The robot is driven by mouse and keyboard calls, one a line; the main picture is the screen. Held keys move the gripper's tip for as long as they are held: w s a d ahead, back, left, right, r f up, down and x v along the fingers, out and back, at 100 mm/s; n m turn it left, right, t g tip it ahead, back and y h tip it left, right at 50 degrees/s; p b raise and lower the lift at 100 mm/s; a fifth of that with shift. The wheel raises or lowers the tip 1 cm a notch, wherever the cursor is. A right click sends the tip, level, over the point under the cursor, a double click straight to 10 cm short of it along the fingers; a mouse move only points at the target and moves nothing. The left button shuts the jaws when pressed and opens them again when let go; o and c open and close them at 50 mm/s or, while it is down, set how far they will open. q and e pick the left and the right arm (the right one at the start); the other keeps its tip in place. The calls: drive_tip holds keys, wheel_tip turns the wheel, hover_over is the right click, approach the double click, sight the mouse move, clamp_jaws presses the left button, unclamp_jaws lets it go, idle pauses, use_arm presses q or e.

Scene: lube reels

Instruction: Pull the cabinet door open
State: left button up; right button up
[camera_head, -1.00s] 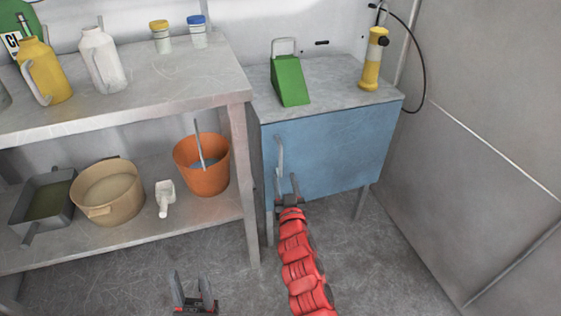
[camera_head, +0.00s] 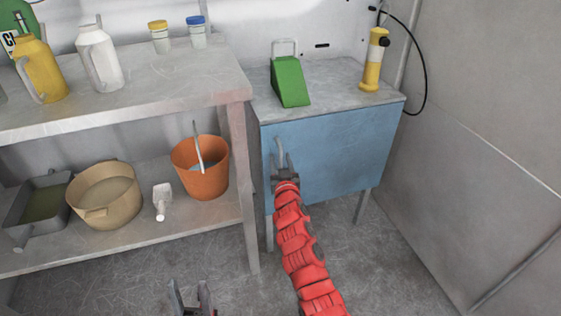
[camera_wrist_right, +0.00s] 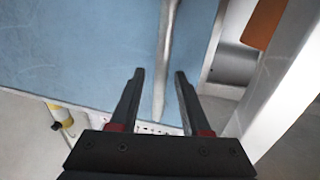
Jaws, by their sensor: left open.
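The blue cabinet door (camera_head: 340,150) is shut, on the front of a grey-topped cabinet. A grey vertical bar handle (camera_head: 280,147) is on its left side. My right gripper (camera_head: 282,160) is at the handle's lower part, fingers pointing at the door. In the right wrist view, its two fingers (camera_wrist_right: 160,74) are apart, with the handle (camera_wrist_right: 165,45) running between them and gaps on both sides. Whether a finger touches the handle cannot be told. My left gripper (camera_head: 190,290) is open and empty, low at the bottom of the head view.
A metal shelf (camera_head: 130,105) stands close left of the cabinet, with jugs, jars, an orange bucket (camera_head: 203,172) and pans. A green wedge-shaped thing (camera_head: 290,82) and a yellow cylinder (camera_head: 373,62) stand on the cabinet. Floor in front is partly free.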

clamp_jaws()
idle(1.3)
